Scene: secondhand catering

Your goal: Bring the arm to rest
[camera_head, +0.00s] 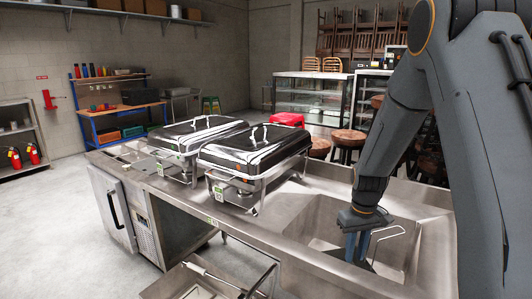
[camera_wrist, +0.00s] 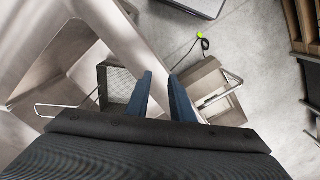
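My gripper (camera_head: 356,252) hangs from my arm, pointing down over the sink basin (camera_head: 318,218) in the steel counter. In the wrist view its two blue fingers (camera_wrist: 160,76) stand apart with a visible gap, and nothing shows between them. A box with a mesh panel and a wire handle (camera_wrist: 116,84) lies beyond and left of the fingers; the wire handle also shows just right of the gripper in the head view (camera_head: 388,232). I cannot tell whether the gripper touches it.
Two lidded chafing dishes (camera_head: 255,147) (camera_head: 196,132) stand on the counter (camera_head: 150,180) left of the sink. Stools (camera_head: 348,138) stand behind the counter. The floor at left (camera_head: 50,230) is clear.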

